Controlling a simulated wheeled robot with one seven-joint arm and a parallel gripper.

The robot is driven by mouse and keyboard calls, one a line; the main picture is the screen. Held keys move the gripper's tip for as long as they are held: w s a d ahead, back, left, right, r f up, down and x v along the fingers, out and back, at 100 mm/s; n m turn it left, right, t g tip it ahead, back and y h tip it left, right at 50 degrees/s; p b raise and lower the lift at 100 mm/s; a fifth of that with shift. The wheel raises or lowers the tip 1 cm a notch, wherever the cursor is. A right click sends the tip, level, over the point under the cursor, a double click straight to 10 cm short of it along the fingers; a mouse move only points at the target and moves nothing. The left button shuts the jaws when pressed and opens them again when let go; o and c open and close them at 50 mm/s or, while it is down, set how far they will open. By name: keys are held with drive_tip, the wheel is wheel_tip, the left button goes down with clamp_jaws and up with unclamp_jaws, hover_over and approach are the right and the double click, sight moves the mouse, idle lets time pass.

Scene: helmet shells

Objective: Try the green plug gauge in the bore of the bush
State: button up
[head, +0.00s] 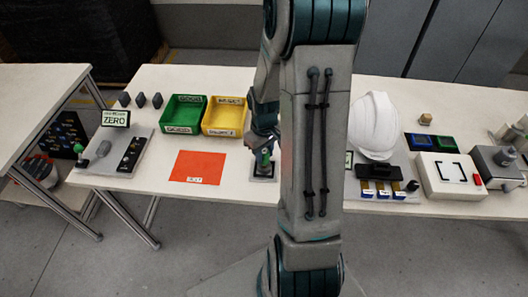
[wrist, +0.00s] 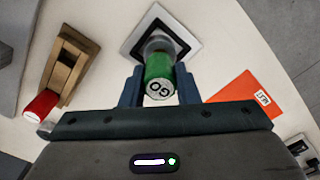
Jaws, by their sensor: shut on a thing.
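The green plug gauge (wrist: 160,74) is between the two fingers of my gripper (wrist: 159,84), its end marked "GO" facing the wrist camera. In the head view the green gauge (head: 264,158) stands about upright below my gripper (head: 264,143). Just beyond the gauge in the wrist view is the grey round bush (wrist: 158,43), on a black and white square plate (wrist: 137,43). The gauge is in line with the bush, at its top. The bore is hidden behind the gauge, so I cannot tell how deep it sits.
A wooden stand (wrist: 72,62) and a red cylinder (wrist: 41,105) are left in the wrist view. An orange sheet (head: 198,167) lies left of the bush. Green (head: 184,114) and yellow (head: 225,117) bins stand behind it. A white helmet shell (head: 375,125) stands right of my arm.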

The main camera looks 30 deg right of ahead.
drive_tip(key=shift+f+b, duration=0.8)
drive_tip(key=shift+f, duration=0.2)
idle(0.8)
drive_tip(key=shift+r, duration=0.1)
idle(0.8)
drive_tip(key=shift+r+p, duration=2.3)
drive_tip(key=shift+r, duration=0.65)
